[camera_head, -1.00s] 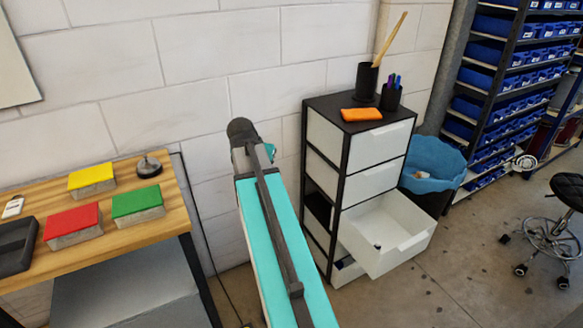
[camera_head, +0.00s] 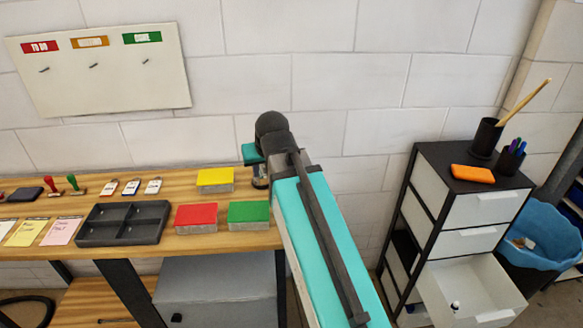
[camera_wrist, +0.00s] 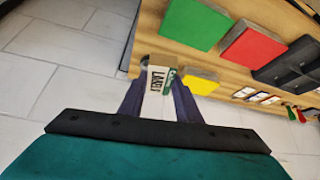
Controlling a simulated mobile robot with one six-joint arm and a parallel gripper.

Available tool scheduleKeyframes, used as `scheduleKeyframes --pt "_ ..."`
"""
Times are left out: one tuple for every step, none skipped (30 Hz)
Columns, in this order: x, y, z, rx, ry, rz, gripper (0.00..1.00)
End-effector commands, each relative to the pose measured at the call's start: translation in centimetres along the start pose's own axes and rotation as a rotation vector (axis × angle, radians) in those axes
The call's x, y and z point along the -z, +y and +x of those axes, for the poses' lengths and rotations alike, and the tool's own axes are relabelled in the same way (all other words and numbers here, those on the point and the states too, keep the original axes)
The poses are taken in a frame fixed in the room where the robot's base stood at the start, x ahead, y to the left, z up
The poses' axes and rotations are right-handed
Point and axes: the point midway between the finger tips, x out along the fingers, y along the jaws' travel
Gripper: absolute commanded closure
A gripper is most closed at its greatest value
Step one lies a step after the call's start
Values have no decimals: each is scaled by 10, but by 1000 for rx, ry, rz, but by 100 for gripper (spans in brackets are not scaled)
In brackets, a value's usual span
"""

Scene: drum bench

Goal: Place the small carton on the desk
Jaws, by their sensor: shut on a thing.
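The small carton (camera_wrist: 159,78) is white with a green side and dark lettering that seems to read "LABELS". It sits between the fingers of my gripper (camera_wrist: 161,90) in the wrist view, and the gripper is shut on it. The wooden desk (camera_head: 180,247) stands at the left in the head view; its top (camera_wrist: 135,68) also shows beyond the carton in the wrist view. I cannot tell the carton's height above the desk.
Yellow (camera_head: 215,178), red (camera_head: 196,215) and green (camera_head: 248,213) topped blocks stand near the desk's right end. A black compartment tray (camera_head: 122,222) lies left of them. A small dark object (camera_head: 261,176) is partly behind my arm. A drawer unit (camera_head: 440,170) with an open drawer stands at right.

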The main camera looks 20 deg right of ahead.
Motion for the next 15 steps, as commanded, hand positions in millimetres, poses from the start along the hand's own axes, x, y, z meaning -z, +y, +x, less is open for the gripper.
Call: scheduleKeyframes --pt "3 -11 -8 15 1 -23 91" --pt "4 -15 -10 21 1 -33 91" --pt "4 -20 -12 28 0 -44 91" --pt "4 -22 -13 31 0 -50 91" --pt "4 -24 -13 34 0 -55 91" --pt "4 -26 -14 37 0 -59 91" --pt "3 -27 -14 38 0 -61 91" --pt "3 -28 -13 38 0 -62 91" --pt "3 -28 -13 39 0 -62 91" --pt "3 -28 -13 39 0 -62 91" --pt "3 -28 -13 39 0 -62 91" --pt "3 -29 -13 39 0 -62 91" --pt "3 -29 -13 39 0 -62 91" --pt "3 -29 -13 39 0 -62 91" --pt "3 -29 -13 39 0 -62 91"
